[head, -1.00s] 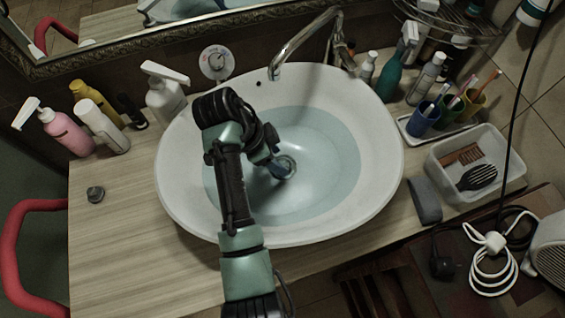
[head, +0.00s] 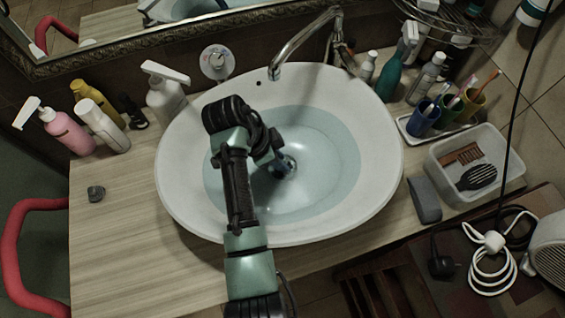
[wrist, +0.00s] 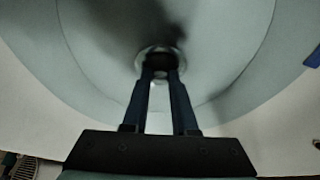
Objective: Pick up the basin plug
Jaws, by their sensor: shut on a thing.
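The basin (head: 190,200) is a white oval bowl with a pool of bluish water in it. My gripper (head: 286,169) reaches down into the bowl, with its fingertips at the drain in the middle of the floor. In the wrist view my gripper (wrist: 160,70) has its two dark fingers shut on the basin plug (wrist: 160,75), a small greyish piece showing between the tips at the round drain ring (wrist: 140,62). The fingers hide most of the plug, and I cannot tell whether it is clear of the drain.
The tap (head: 300,42) arches over the basin's back rim. Bottles stand at the left and right back. A small dark knob-like piece (head: 96,193) lies on the wooden counter (head: 120,245). Cups with toothbrushes (head: 425,118) and a clear tray (head: 500,180) are at right.

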